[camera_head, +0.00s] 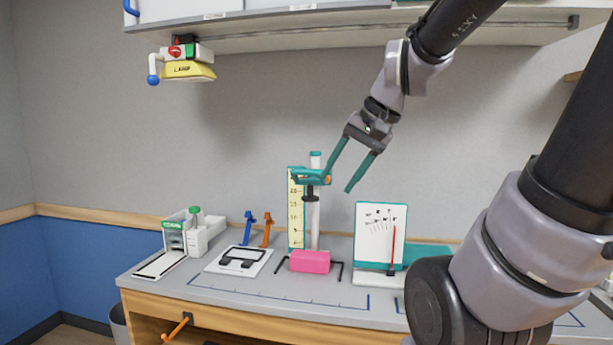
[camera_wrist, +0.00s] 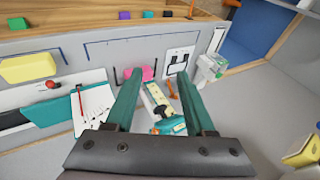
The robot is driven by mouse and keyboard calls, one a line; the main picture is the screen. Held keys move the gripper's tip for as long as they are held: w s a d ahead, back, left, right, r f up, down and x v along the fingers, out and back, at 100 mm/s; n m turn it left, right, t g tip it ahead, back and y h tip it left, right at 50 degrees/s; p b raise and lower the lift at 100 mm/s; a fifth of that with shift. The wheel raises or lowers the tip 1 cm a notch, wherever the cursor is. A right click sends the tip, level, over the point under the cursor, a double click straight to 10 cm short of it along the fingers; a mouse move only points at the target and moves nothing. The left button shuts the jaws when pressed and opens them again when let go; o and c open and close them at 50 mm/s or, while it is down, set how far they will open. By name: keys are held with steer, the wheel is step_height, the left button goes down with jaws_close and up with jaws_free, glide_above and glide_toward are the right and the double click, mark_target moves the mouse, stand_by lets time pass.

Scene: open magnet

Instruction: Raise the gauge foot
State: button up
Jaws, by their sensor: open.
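The gauge stands on the bench in the head view, with a yellow scale (camera_head: 296,215), a pale upright post (camera_head: 315,228) and a teal carriage (camera_head: 307,177) near the top. A black collar-like part (camera_head: 310,197) is just under the carriage; I cannot tell if it is the foot. A pink block (camera_head: 310,262) sits at the gauge's base. My gripper (camera_head: 339,182) is open and tilted down, just right of the carriage. In the wrist view the gauge's scale (camera_wrist: 158,100) shows between my open fingers (camera_wrist: 160,76). I cannot tell if a finger touches it.
A white dial board (camera_head: 381,232) with a red pointer stands right of the gauge. A white plate with a black frame (camera_head: 240,259), blue and orange levers (camera_head: 258,229) and a white-green device (camera_head: 190,233) are left. A shelf (camera_head: 350,30) hangs above.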

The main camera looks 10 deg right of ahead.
steer(key=w+a+f+m+y, duration=0.2)
steer(key=w+y, duration=0.1)
steer(key=w, duration=0.2)
steer(key=m+t+y, duration=0.4)
steer(key=m+t, duration=0.2)
steer(key=m, duration=0.2)
glide_toward(313, 171)
steer(key=x, duration=1.2)
steer(key=shift+w+a, duration=0.2)
jaws_close()
steer(key=shift+f, duration=0.1)
